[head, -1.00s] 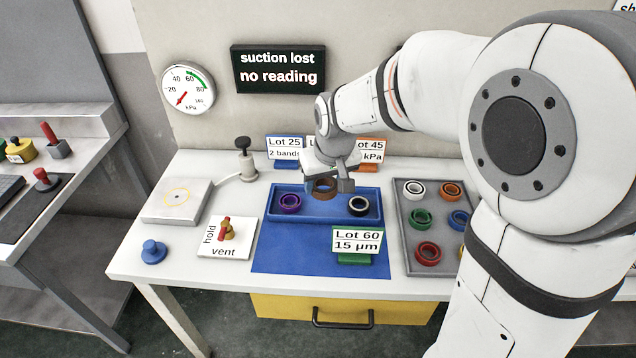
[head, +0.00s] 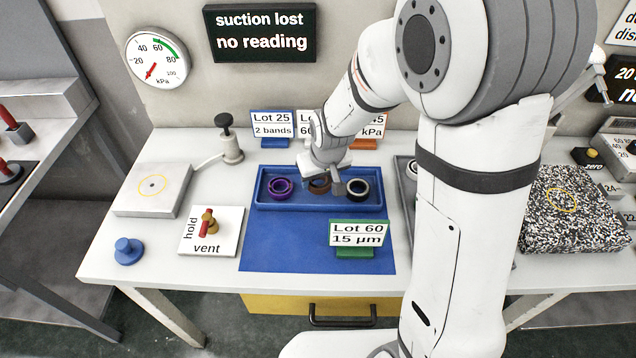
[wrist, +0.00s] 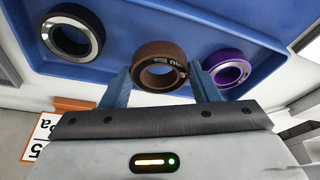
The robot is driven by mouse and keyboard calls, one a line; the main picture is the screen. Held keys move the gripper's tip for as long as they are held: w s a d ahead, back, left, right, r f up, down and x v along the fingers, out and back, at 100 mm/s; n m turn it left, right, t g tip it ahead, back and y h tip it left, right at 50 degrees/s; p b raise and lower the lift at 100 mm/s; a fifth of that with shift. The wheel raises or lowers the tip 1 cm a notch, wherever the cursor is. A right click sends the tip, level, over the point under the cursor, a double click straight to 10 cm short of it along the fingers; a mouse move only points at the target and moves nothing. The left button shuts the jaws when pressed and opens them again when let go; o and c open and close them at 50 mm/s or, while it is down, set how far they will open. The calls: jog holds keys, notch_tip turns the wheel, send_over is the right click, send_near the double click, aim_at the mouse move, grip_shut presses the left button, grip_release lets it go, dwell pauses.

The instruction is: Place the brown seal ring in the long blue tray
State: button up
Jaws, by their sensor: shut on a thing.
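The brown seal ring (head: 319,186) is between the fingers of my gripper (head: 324,184), low inside the long blue tray (head: 300,206). In the wrist view the brown ring (wrist: 157,47) sits between the two blue-grey fingers of my gripper (wrist: 160,75), which is shut on it. I cannot tell whether the ring touches the tray floor. A purple ring (head: 281,187) lies to its left in the tray, and a black ring with a pale rim (head: 358,188) to its right, both apart from it.
A Lot 60 sign (head: 358,234) stands in front of the tray on a blue mat (head: 285,245). Lot 25 and Lot 45 signs stand behind. A hold/vent plate (head: 225,225) is at left. My arm hides most of the grey ring tray (head: 404,170).

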jog(key=shift+f, duration=1.1)
jog(key=shift+f, duration=0.15)
jog(key=o, duration=1)
